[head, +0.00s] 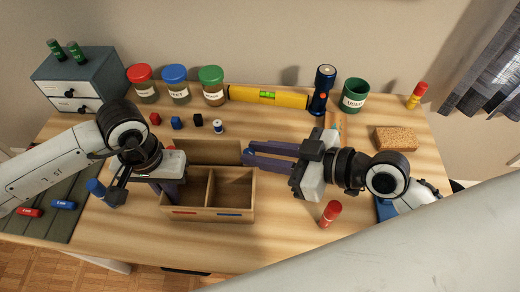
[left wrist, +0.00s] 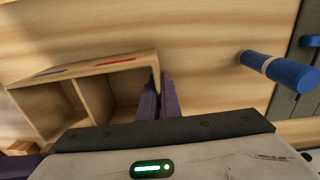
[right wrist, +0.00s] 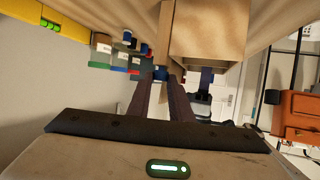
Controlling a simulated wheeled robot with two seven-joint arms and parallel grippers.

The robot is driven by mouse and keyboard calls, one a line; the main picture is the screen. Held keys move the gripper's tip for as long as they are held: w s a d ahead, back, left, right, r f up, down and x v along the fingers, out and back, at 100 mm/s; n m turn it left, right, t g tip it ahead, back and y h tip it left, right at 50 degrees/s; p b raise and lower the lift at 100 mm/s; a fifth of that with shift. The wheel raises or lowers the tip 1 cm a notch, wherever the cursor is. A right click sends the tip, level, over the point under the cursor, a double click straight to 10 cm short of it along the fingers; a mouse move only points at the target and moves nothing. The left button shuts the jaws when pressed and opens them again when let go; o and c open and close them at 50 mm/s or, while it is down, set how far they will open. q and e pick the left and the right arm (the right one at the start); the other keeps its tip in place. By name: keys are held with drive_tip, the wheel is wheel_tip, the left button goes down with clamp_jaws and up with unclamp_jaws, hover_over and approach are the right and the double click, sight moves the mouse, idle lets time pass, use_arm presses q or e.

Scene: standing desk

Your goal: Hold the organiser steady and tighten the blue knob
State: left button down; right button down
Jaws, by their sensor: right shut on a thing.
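The wooden organiser (head: 207,213) stands mid-desk with open compartments and red and blue stripes on its front. My left gripper (head: 168,190) is at its left side. In the left wrist view the left fingers (left wrist: 161,95) sit close on either side of the organiser's side wall (left wrist: 155,68). My right gripper (head: 247,153) reaches in from the right to the organiser's back right corner. In the right wrist view its fingers (right wrist: 161,80) are closed around the blue knob (right wrist: 160,73), beside the organiser (right wrist: 208,62). In the head view the fingers hide the knob.
Lidded jars (head: 175,90), a yellow level (head: 268,97), a blue torch (head: 322,90) and a green cup (head: 355,95) line the back. Small blocks (head: 176,122) lie behind the organiser. A red cylinder (head: 330,213) stands front right, a blue one (head: 98,190) at left. A sponge (head: 396,139) lies right.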

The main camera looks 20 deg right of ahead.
drive_tip(key=c, duration=1.6)
unclamp_jaws()
drive_tip(key=shift+v, duration=3.8)
drive_tip(key=shift+w, duration=0.1)
